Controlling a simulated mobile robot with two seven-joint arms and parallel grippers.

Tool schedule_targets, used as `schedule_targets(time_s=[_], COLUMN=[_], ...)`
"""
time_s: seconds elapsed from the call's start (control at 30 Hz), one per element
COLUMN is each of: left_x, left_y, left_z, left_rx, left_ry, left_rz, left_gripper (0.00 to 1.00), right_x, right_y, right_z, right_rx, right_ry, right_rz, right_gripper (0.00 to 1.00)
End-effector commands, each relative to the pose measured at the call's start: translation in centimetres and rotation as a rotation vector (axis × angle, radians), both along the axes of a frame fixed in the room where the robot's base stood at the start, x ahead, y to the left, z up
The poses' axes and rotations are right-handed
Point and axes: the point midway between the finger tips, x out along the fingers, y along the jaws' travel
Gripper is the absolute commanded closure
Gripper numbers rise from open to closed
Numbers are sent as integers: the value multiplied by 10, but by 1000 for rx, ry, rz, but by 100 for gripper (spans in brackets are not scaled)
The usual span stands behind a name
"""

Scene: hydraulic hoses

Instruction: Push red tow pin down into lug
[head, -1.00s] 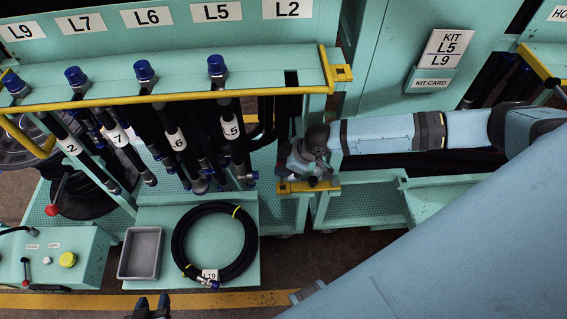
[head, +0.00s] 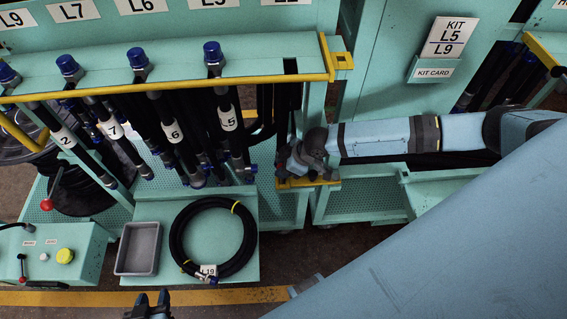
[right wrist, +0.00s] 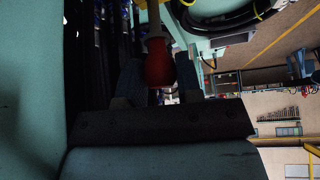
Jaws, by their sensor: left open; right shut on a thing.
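The red tow pin's bulb-shaped handle (right wrist: 158,65) shows in the right wrist view between the dark fingers of my right gripper (right wrist: 155,85). A pale shank runs from it to the top edge of that view. In the head view my right gripper (head: 287,163) is at the yellow lug (head: 326,182) on the corner of the low green frame. It is shut on the pin, which it mostly hides in the head view. How deep the pin sits in the lug cannot be told. My left gripper (head: 153,300) is open and empty at the bottom edge.
A hose rack (head: 180,85) with several hanging black hoses stands left of my right gripper. A coiled hose (head: 176,240) and a grey tray (head: 138,248) lie on a green platform. A control box (head: 88,262) with a red-knobbed lever is at left.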

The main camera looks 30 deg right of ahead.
Motion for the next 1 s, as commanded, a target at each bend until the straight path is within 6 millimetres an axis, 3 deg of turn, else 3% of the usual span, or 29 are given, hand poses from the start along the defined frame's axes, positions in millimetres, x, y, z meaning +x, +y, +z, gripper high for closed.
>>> schedule_targets(time_s=[0.03,1.0], left_x=[0,1], left_y=[0,-1], left_z=[-3,-18], left_rx=[0,-11], left_ry=[1,11], left_rz=[0,6], left_gripper=[57,57], right_x=[4,3], right_y=[-7,-7], right_z=[-5,-42], right_rx=[-11,-11], right_ry=[-5,-2], right_rz=[-8,-8], right_gripper=[92,92])
